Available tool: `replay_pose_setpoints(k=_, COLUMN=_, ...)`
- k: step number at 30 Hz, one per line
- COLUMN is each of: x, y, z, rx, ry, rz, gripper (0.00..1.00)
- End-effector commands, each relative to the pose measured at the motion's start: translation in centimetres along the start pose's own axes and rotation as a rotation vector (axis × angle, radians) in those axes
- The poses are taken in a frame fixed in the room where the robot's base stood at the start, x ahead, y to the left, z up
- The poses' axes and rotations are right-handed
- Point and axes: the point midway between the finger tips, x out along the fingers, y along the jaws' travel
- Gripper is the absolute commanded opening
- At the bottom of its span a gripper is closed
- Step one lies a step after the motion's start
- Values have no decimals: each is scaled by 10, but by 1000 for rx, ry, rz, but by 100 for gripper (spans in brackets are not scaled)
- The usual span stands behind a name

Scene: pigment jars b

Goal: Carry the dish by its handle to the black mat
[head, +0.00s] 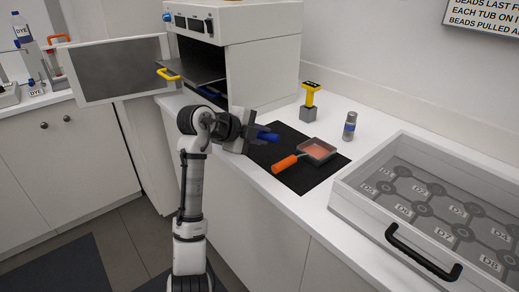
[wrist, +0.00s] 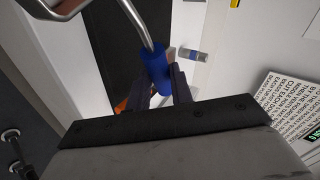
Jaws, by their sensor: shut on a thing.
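My gripper (head: 258,134) is shut on the blue handle (head: 269,136) of a dish, above the left part of the black mat (head: 297,185). In the wrist view my gripper (wrist: 164,85) has its fingers on either side of the blue handle (wrist: 154,66). In the head view the dish's body is hidden. A second dish (head: 318,151), with an orange handle (head: 284,163) and reddish contents, sits on the mat.
An oven (head: 265,75) with its door (head: 122,70) open stands behind my arm. A yellow-topped grey tool (head: 309,100) and a blue-banded jar (head: 349,126) stand behind the mat. A white drawer (head: 345,197) with labelled places is at right. The mat's front part is clear.

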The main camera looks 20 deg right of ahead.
Motion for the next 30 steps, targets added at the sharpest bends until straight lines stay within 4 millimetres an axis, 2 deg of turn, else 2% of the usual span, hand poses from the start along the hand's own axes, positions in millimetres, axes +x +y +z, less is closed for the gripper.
replay_pose_setpoints(k=8, x=12, y=19, z=5, rx=1, ry=-1, rz=-1, gripper=0)
replay_pose_setpoints(k=14, x=26, y=42, z=10, rx=-1, ry=0, rz=-1, gripper=0)
replay_pose_setpoints(k=20, x=28, y=45, z=12, rx=2, ry=-2, rz=-2, gripper=0)
replay_pose_setpoints(k=21, x=28, y=46, z=12, rx=0, ry=-1, rz=0, gripper=23)
replay_pose_setpoints(k=26, x=28, y=46, z=12, rx=0, ry=-1, rz=0, gripper=44)
replay_pose_setpoints(k=30, x=28, y=46, z=12, rx=1, ry=-1, rz=0, gripper=44)
